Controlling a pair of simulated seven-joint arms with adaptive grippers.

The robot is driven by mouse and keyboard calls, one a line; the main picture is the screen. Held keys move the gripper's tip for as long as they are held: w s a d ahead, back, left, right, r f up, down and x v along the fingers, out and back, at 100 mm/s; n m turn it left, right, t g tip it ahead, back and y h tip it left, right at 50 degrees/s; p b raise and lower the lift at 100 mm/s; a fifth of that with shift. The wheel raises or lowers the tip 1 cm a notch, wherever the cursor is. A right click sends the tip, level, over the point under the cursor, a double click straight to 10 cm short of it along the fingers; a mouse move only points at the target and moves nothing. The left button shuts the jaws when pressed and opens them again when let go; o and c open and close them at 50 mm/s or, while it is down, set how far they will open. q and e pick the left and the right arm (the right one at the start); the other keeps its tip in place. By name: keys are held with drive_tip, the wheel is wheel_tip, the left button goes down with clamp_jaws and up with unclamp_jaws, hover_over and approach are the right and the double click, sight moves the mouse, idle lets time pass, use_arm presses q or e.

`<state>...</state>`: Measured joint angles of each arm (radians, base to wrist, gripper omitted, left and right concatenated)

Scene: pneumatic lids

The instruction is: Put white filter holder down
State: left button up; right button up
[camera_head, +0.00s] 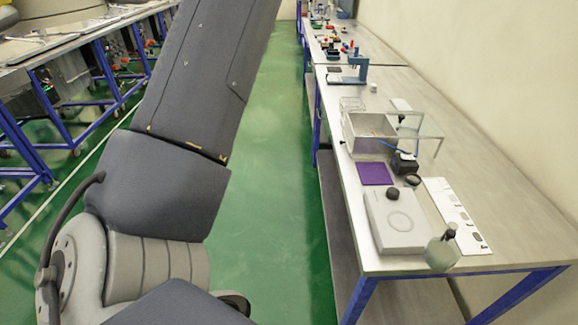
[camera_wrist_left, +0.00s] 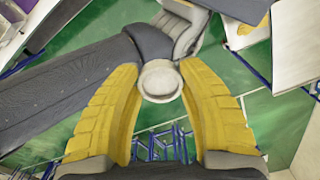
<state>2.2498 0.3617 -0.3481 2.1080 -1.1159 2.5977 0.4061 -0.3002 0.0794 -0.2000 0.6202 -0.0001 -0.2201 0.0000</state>
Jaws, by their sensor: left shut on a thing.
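In the left wrist view, my left gripper (camera_wrist_left: 160,92) has its two yellow fingers closed around a small round white piece, which appears to be the white filter holder (camera_wrist_left: 160,80). The piece sits between the fingertips, with green floor behind it. In the head view neither gripper shows, and the held piece is not visible there. A large grey link of my own arm covers the left centre of that view. I cannot make out my right gripper in either view.
In the head view, the long bench (camera_head: 490,205) at right carries a pale box (camera_head: 393,235) with a dark knob, a purple mat (camera_head: 375,174), a white plate with dark spots (camera_head: 455,212) and a glass bottle (camera_head: 442,252). An open-topped bin (camera_head: 368,143) stands behind. The bench's right side is clear.

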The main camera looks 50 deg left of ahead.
use_arm(q)
drive_tip(key=w+d+f+n, duration=0.3)
drive_tip(key=w+d, duration=0.4)
drive_tip(key=w, duration=0.3)
drive_tip(key=w+d+f+n, duration=0.2)
drive_tip(key=w+d+f, duration=0.1)
drive_tip(key=w+d, duration=0.55)
drive_tip(key=n, duration=0.4)
hover_over(402, 221)
wheel_tip(402, 221, down, 27)
drive_tip(key=shift+s+d, duration=0.15)
drive_tip(key=shift+s, duration=0.1)
drive_tip(key=f, duration=1.5)
drive_tip(key=shift+w, duration=0.25)
drive_tip(key=shift+f, duration=2.75)
drive_tip(key=shift+a+f, duration=0.2)
drive_tip(key=shift+f, duration=0.1)
